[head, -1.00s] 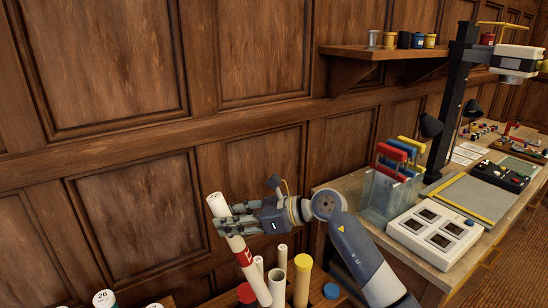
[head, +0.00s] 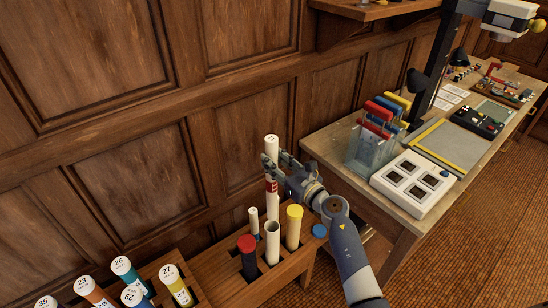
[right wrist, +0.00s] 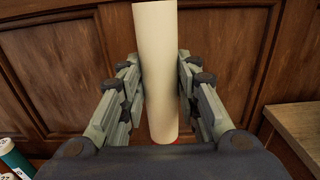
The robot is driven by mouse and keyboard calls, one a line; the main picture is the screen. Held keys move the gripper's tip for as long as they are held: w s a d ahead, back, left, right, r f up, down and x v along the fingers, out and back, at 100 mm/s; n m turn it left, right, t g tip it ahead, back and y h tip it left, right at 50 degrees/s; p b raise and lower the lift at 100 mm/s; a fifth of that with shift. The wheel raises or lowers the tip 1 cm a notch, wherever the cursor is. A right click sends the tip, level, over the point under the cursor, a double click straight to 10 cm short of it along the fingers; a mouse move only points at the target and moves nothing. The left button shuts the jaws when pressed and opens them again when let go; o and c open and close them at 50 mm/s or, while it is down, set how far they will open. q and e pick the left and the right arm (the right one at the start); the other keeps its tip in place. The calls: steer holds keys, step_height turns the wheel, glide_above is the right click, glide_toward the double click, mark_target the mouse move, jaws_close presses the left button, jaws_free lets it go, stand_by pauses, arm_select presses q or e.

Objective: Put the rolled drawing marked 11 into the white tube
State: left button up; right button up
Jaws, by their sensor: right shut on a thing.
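My right gripper (head: 275,167) is shut on a cream-white rolled drawing (head: 271,149) with a red band; I cannot read its number. The roll now stands nearly upright. The right wrist view shows the roll (right wrist: 157,70) between both fingers (right wrist: 160,95). The open white tube (head: 272,245) stands in a wooden rack just below the roll. The roll's lower end is close to the tube's mouth; I cannot tell whether it is above or just inside it. My left gripper is not in view.
Several numbered rolls (head: 128,270) stand at left. A bench (head: 345,170) is at right, the panelled wall behind.

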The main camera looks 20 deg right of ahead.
mark_target(275, 205)
step_height(275, 205, down, 20)
steer(key=b, duration=1.8)
steer(key=shift+a+b, duration=0.1)
steer(key=shift+b, duration=0.25)
steer(key=o, duration=1.2)
steer(key=shift+c, duration=0.2)
steer(key=v, duration=1.2)
